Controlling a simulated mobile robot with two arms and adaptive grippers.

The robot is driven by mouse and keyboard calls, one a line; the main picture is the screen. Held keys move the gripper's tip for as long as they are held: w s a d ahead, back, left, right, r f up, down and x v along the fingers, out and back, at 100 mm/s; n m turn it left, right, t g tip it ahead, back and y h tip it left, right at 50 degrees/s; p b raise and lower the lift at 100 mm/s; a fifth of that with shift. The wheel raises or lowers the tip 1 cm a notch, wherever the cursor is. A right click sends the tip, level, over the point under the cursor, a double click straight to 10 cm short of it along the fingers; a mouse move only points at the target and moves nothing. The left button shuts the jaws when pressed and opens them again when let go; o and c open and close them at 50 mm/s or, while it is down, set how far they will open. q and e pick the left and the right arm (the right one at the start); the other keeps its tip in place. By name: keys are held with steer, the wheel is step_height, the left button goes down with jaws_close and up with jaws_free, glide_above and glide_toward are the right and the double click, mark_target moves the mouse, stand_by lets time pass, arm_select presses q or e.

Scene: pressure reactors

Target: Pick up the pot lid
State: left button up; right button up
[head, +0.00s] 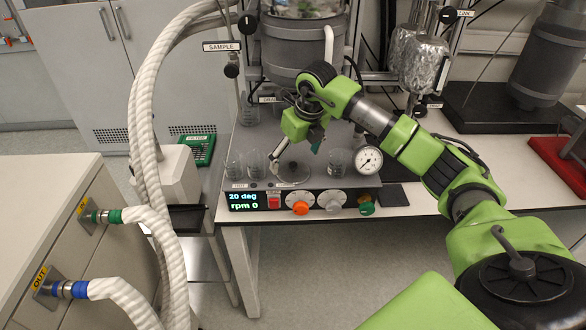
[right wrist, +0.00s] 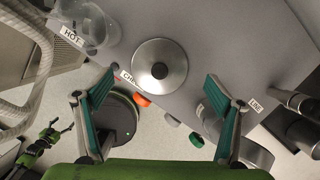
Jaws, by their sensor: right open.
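The pot lid is a round silver disc with a dark knob at its centre. It lies on the grey top of the bench unit in the right wrist view (right wrist: 160,66), and part of it shows in the head view (head: 293,172). My right gripper (head: 296,156) is open and empty above the lid. In the right wrist view its teal-lined fingers (right wrist: 158,88) are wide apart, with the lid between and beyond them, not touching. A small green and black arm end, apparently my left gripper (right wrist: 52,136), shows far off at the lower left; its jaws are unclear.
Glass beakers stand left (head: 256,163) and right (head: 339,161) of the lid, with a round gauge (head: 368,160) farther right. A panel with a display (head: 245,201) and knobs lines the front edge. A large grey vessel (head: 298,45) hangs behind. Thick white hoses run at left.

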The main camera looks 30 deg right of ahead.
mark_target(294, 165)
steer(key=p+x, duration=0.1)
steer(key=x, duration=0.2)
steer(key=shift+w+f, duration=0.15)
steer(key=shift+f, duration=0.05)
steer(key=shift+s+a, duration=0.1)
steer(key=shift+s, duration=0.1)
jaws_close()
